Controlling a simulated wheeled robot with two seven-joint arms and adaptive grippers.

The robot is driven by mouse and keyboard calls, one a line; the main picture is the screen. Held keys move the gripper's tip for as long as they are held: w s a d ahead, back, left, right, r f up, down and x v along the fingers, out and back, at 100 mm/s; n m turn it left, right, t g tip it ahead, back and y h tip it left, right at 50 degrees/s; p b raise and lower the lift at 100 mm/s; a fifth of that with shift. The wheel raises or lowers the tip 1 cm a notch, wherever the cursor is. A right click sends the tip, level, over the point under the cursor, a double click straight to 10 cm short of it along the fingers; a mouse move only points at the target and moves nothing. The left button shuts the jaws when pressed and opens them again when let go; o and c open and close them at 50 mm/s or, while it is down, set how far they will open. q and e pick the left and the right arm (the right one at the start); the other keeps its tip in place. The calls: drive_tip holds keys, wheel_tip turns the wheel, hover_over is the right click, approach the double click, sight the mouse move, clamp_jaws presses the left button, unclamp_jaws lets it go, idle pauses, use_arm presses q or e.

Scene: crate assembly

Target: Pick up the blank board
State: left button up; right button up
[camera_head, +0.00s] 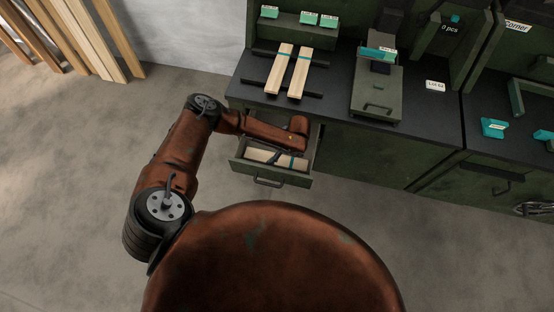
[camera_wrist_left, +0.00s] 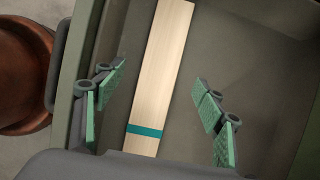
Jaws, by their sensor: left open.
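A pale wooden board with a teal band (camera_wrist_left: 162,60) lies in the drawer; it also shows in the head view (camera_head: 297,163), partly hidden by my gripper. My left gripper (camera_wrist_left: 160,78) is open, with its green-padded fingers on either side of the board, apart from it. In the head view the left gripper (camera_head: 270,157) is a small dark shape over the drawer, under my rust-coloured arm. I cannot tell its exact height above the board. My right gripper is not in view.
The green drawer (camera_head: 259,176) stands open; its walls surround my gripper closely. On the dark bench above, two pale boards (camera_head: 279,70) lie across black rails. A green fixture (camera_head: 376,95) stands to their right. Long planks (camera_head: 92,40) lean at the back left.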

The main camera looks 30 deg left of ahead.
sight(267, 156)
use_arm(q)
drive_tip(key=shift+x, duration=0.95)
drive_tip(key=b+x, duration=0.1)
drive_tip(key=x, duration=0.1)
drive_tip(key=b+x, duration=0.1)
drive_tip(key=x, duration=0.1)
drive_tip(key=shift+w+a+f, duration=0.1)
drive_tip(key=shift+w+f, duration=0.05)
drive_tip(key=shift+f, duration=0.3)
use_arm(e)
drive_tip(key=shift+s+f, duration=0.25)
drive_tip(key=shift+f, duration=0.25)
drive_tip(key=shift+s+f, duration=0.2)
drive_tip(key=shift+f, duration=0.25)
use_arm(q)
drive_tip(key=shift+c, duration=0.2)
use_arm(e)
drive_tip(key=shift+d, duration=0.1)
use_arm(q)
drive_tip(key=c, duration=1.3)
